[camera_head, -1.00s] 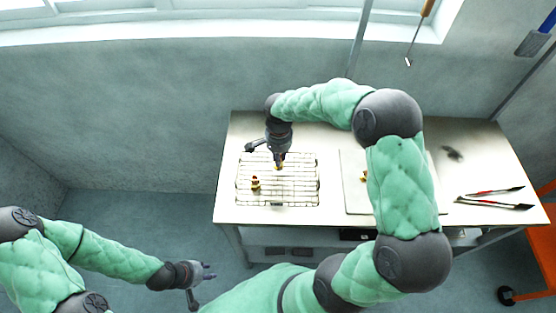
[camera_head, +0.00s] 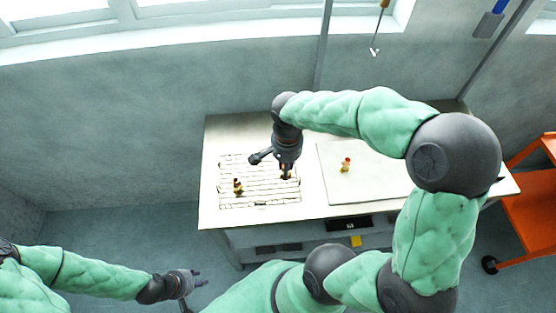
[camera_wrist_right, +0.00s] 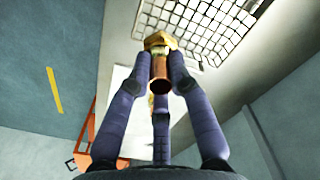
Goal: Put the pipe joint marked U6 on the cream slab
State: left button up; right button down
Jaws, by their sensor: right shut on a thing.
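My right gripper (camera_head: 286,172) is over the right part of the wire mesh belt (camera_head: 262,202) in the head view. In the right wrist view its fingers (camera_wrist_right: 160,85) are shut around a copper and brass pipe joint (camera_wrist_right: 160,66); no mark on it is readable. A second pipe joint (camera_head: 238,186), brass with a red part, stands on the left of the mesh. A third pipe joint (camera_head: 346,165) is on the cream slab (camera_head: 375,187). My left gripper (camera_head: 190,283) is empty, low at the left, away from the table, with its fingers apart.
The pale table (camera_head: 215,140) has bare room behind the mesh. The cream slab has free surface around its joint. An orange cart (camera_head: 530,200) stands right of the table. My right arm covers the table's right part.

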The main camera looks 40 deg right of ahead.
aim_at(370, 167)
jog(key=k+l, duration=0.2)
jog(key=l, duration=0.2)
jog(key=k+l, duration=0.2)
jog(key=l, duration=0.2)
jog(key=k+l, duration=0.2)
jog(key=l, duration=0.25)
jog(key=k+l, duration=0.2)
jog(key=l, duration=0.2)
